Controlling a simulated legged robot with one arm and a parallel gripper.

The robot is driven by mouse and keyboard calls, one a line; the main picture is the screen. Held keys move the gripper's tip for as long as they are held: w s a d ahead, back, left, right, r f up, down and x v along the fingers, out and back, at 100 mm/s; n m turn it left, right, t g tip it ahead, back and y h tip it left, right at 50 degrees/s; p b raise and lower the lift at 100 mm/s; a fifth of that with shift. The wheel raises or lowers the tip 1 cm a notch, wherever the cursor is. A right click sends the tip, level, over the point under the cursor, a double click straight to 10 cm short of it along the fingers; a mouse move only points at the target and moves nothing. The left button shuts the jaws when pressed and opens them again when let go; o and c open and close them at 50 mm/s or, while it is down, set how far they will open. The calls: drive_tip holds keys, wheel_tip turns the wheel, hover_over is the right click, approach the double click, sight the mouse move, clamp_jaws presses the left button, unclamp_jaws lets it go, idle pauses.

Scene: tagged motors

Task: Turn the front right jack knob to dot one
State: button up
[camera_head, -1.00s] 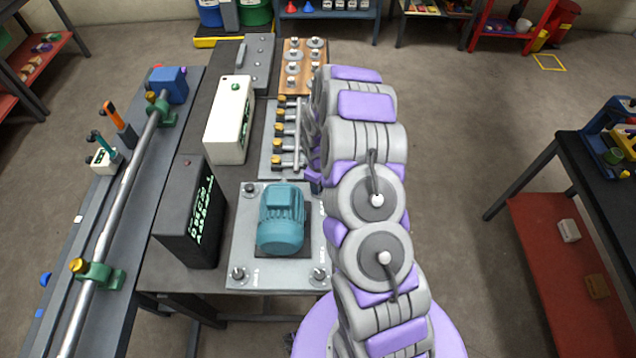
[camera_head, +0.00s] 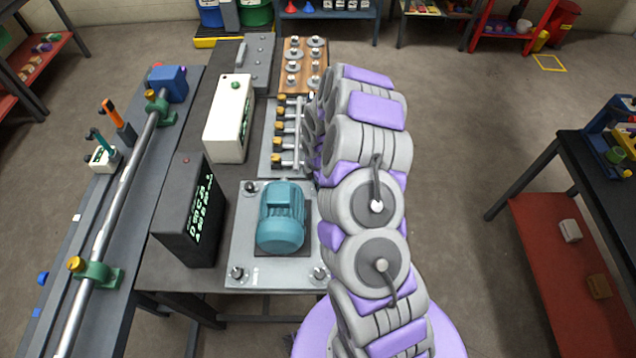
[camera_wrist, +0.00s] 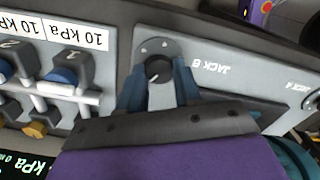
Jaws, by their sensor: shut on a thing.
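A round dark jack knob (camera_wrist: 158,70) with a light pointer mark sits on a grey plate marked JACK B in the wrist view. Small pale dots lie around its far side. My gripper (camera_wrist: 158,82) has its two blue fingers on either side of the knob, shut on it. In the head view the grey base plate (camera_head: 238,250) carries a teal motor (camera_head: 281,218). Jack knobs show at its near left (camera_head: 237,273), near right (camera_head: 319,273) and far left (camera_head: 251,187) corners. My arm hides the far right corner and my gripper there.
A valve row with yellow-ended parts (camera_head: 283,128) stands beyond the plate. A black display box (camera_head: 190,215) and a white box (camera_head: 228,118) stand to the left. Another jack (camera_wrist: 311,101) shows at the wrist view's right edge. Floor right of my arm is open.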

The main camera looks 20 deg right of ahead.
drive_tip(key=n, duration=0.3)
drive_tip(key=n+b, duration=0.1)
drive_tip(key=n, duration=0.2)
drive_tip(key=shift+w+d+r, duration=0.1)
drive_tip(key=shift+w+r, duration=0.05)
drive_tip(key=shift+w, duration=0.05)
drive_tip(key=shift+n, duration=0.3)
drive_tip(key=o, duration=1)
drive_tip(key=shift+s, duration=0.1)
drive_tip(key=shift+o, duration=0.2)
wheel_tip(320, 180, up, 17)
drive_tip(key=p, duration=0.1)
drive_tip(key=shift+p, duration=0.3)
